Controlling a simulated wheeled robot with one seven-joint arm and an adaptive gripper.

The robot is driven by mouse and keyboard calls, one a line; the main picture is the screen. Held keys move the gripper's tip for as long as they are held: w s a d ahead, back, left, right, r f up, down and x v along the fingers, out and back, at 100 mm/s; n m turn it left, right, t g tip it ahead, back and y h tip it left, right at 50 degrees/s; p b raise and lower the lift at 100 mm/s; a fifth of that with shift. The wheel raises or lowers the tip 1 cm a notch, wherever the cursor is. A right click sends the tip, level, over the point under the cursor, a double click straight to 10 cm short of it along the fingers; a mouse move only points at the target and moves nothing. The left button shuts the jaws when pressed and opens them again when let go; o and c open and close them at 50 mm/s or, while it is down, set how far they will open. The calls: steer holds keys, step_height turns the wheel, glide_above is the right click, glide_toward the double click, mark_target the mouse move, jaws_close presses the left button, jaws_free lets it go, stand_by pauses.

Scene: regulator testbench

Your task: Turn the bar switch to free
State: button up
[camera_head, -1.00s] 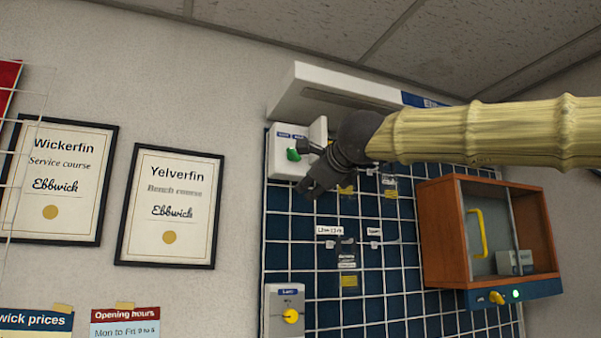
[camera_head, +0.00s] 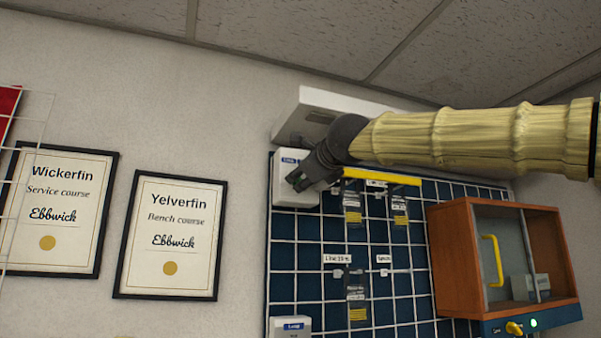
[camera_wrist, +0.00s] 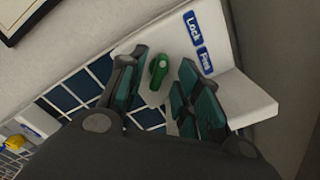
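The bar switch (camera_wrist: 158,70) is a small green bar on the face of a white box (camera_head: 293,208) at the upper left of the grid panel. Blue labels "Lock" (camera_wrist: 193,28) and "Free" (camera_wrist: 205,60) sit on the box beside it in the wrist view. My gripper (camera_wrist: 162,82) is open, with one finger on each side of the green bar; gaps show, and contact cannot be told. In the head view my gripper (camera_head: 300,181) is in front of the white box and hides the bar.
A white housing (camera_head: 303,114) sits just above. A yellow-edged rack (camera_head: 382,176) with hanging packets is to the right. A wooden cabinet (camera_head: 440,255) with a yellow handle stands farther right. Another white box (camera_head: 290,328) is below. Framed certificates (camera_head: 172,235) hang at left.

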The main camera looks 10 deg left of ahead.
steer(key=shift+x, duration=0.8)
jaws_close()
